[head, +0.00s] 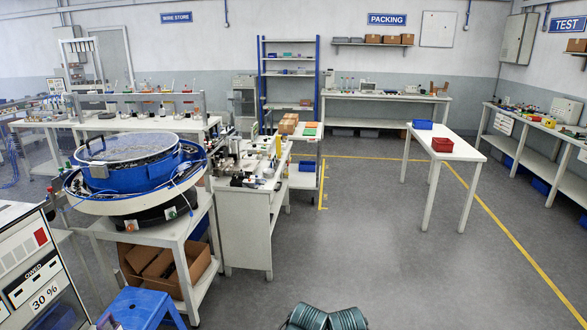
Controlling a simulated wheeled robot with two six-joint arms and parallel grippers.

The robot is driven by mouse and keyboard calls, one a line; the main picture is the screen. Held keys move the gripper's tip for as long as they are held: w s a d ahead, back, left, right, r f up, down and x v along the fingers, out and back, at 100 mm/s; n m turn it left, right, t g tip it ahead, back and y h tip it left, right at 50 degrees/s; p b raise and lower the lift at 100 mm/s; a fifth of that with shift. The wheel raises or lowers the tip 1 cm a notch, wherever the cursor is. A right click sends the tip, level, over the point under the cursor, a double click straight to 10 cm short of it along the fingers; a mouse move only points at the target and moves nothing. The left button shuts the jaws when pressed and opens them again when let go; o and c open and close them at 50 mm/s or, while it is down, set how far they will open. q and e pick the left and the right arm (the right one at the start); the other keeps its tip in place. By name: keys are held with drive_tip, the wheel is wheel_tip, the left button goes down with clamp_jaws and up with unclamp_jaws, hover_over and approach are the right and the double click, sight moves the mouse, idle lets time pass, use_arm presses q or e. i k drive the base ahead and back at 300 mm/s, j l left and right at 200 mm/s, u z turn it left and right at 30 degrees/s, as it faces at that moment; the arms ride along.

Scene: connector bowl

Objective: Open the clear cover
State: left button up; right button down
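The bowl sits on a wide pale ring (110,205) above a dark base, on a white bench. Neither of my grippers is in view.
A blue stool (142,306) stands in front of the bowl's bench, and a panelled cabinet (38,268) stands at the lower left. A white workbench (245,225) adjoins on the right. The grey floor (390,240) at centre right is clear.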

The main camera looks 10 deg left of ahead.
sight(95, 163)
drive_tip(key=i+u, duration=0.15)
drive_tip(key=i, duration=0.65)
drive_tip(key=i+l+u, duration=0.2)
drive_tip(key=i, duration=0.55)
drive_tip(key=i+u, duration=0.4)
drive_tip(key=i+l+u, duration=0.1)
drive_tip(key=u, duration=0.25)
drive_tip(key=i+l+u, duration=0.2)
drive_tip(key=u, duration=0.2)
drive_tip(key=i+l+u, duration=0.55)
drive_tip(key=u, duration=0.15)
drive_tip(key=i+l+u, duration=0.2)
drive_tip(key=u, duration=0.15)
drive_tip(key=i+l+u, duration=0.15)
drive_tip(key=l+u, duration=0.15)
drive_tip(key=l, duration=0.15)
